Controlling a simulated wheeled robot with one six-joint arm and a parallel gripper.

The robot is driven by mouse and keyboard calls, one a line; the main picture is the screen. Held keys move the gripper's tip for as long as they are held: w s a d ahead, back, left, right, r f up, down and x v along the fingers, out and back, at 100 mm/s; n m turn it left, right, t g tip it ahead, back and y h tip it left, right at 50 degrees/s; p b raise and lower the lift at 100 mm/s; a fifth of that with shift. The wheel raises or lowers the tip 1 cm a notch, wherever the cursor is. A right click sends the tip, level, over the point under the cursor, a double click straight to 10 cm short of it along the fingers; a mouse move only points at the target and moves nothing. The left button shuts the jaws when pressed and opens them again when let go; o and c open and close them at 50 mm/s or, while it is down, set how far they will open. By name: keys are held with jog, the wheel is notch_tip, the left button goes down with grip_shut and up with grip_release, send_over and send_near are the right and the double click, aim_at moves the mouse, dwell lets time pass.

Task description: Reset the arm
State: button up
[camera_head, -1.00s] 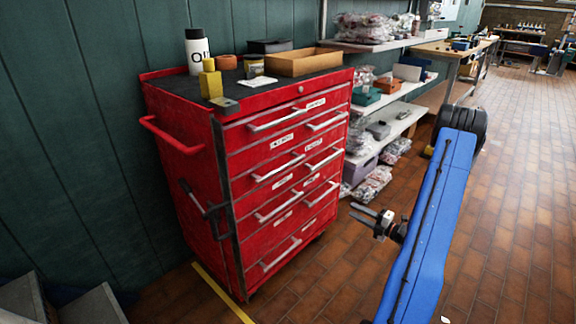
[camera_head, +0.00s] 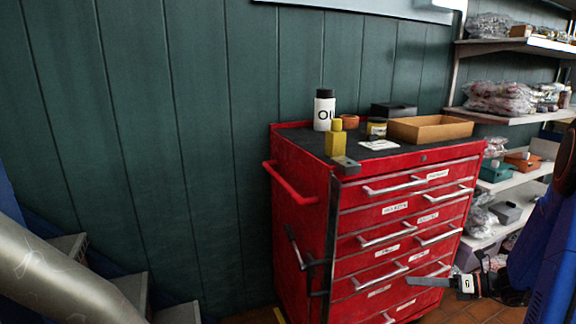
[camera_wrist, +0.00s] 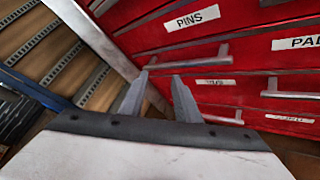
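My gripper (camera_head: 420,281) is at the lower right in the head view, in front of the red tool cabinet (camera_head: 302,225), with its fingers pointing left. In the wrist view my gripper (camera_wrist: 156,88) has its two grey fingers apart with nothing held between them. Beyond the fingertips are red drawer fronts with metal handles and a label reading PINS (camera_wrist: 198,18). I cannot tell how far the fingertips are from the drawers. My blue arm shows at the right edge of the head view.
On the cabinet top stand a white bottle (camera_head: 324,112), a yellow bottle (camera_head: 336,142), and a cardboard tray (camera_head: 430,129). Shelves (camera_head: 515,118) with bagged goods are at the right. Grey steps (camera_head: 140,290) are at the lower left, beside a green wall (camera_head: 200,170).

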jog(key=s+a+r+n+g+h, duration=0.3)
jog(key=s+a+r+n, duration=0.1)
jog(key=s+a+n, duration=0.35)
jog(key=s+a+r+n+g+h, duration=0.2)
jog(key=s+a+r+n+g, duration=0.15)
jog(key=s+a+n, duration=0.4)
jog(key=s+d+r+n+t+h, duration=0.2)
jog(key=s+r+n+h, duration=0.1)
jog(key=s+n, duration=0.3)
jog(key=s+d+r+n+t+h, duration=0.1)
jog(key=s+r+n+h, duration=0.3)
jog(key=n, duration=0.6)
jog(key=shift+s+d+n+t+h, duration=0.4)
jog(key=shift+s+t, duration=0.35)
jog(key=shift+s, duration=0.65)
jog(key=shift+r, duration=0.1)
